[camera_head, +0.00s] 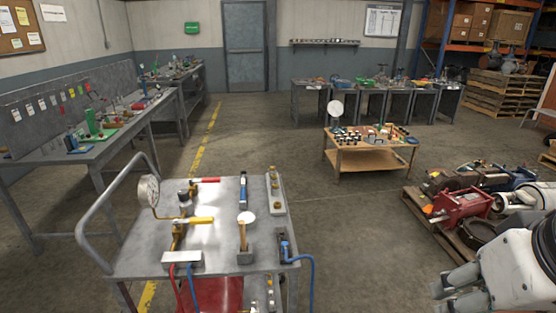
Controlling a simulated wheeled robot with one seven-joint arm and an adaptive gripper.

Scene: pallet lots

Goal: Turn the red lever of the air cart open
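The air cart (136,258) is a grey metal cart with a push handle (92,205) at its left, standing in the foreground left of centre. The red lever (207,180) lies near the back of its top, pointing right from a dark and brass valve (187,193). A yellow lever (201,220) sits on brass piping nearer to me. A round white gauge (149,190) stands at the left of the piping. My gripper (452,291) is at the lower right, well away from the cart. Its fingers look apart, with nothing seen between them.
Red and blue hoses (312,275) hang at the cart's front. A pallet of machine parts (462,205) lies at the right. A low wooden table (357,160) stands behind, workbenches (50,165) at the left. The floor (350,240) between cart and pallet is clear.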

